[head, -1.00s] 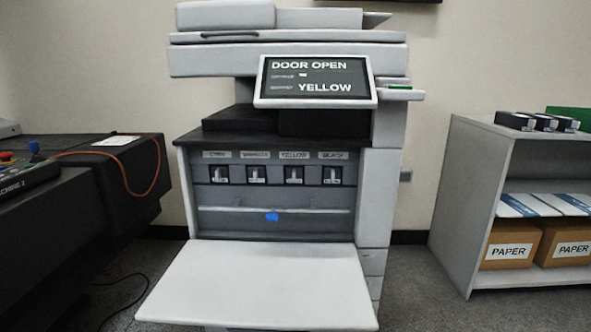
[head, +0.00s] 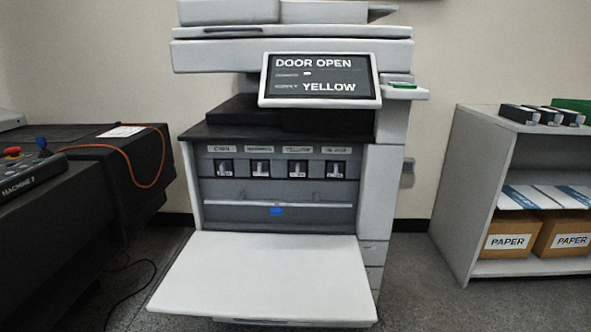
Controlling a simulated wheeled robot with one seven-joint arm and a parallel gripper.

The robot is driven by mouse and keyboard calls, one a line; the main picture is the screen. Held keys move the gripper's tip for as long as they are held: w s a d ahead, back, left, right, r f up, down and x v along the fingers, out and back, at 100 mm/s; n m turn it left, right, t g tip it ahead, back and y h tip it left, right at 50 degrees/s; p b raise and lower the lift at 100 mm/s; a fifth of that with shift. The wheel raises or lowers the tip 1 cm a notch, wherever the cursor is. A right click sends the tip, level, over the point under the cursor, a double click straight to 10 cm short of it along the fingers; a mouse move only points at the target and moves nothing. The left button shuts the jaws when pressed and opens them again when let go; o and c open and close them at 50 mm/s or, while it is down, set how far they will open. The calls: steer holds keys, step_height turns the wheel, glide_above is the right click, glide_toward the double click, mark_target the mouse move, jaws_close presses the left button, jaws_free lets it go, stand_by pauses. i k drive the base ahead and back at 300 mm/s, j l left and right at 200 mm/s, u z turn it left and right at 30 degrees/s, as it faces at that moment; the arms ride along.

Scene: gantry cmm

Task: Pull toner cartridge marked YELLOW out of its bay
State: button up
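The toner cartridge marked YELLOW (head: 297,169) is the third from the left in a row of bays, under a label that reads YELLOW. It shows as a dark square face with a pale handle, seated in the printer (head: 185,134). Cartridges marked CYAN (head: 225,168) and, by its place, magenta (head: 261,168) sit to its left, and one whose label is blurred now (head: 335,170) sits to its right. The printer's screen (head: 318,78) reads DOOR OPEN and YELLOW. My gripper is not in this view.
The printer's white front door (head: 265,275) is folded down flat and juts out below the bays. A dark machine (head: 100,190) with an orange cable stands at left. A grey shelf (head: 480,190) with paper boxes (head: 520,235) stands at right. Floor shows between them.

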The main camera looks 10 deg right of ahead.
mark_target(297, 168)
steer(key=i+j, duration=1.05)
steer(key=j, duration=0.25)
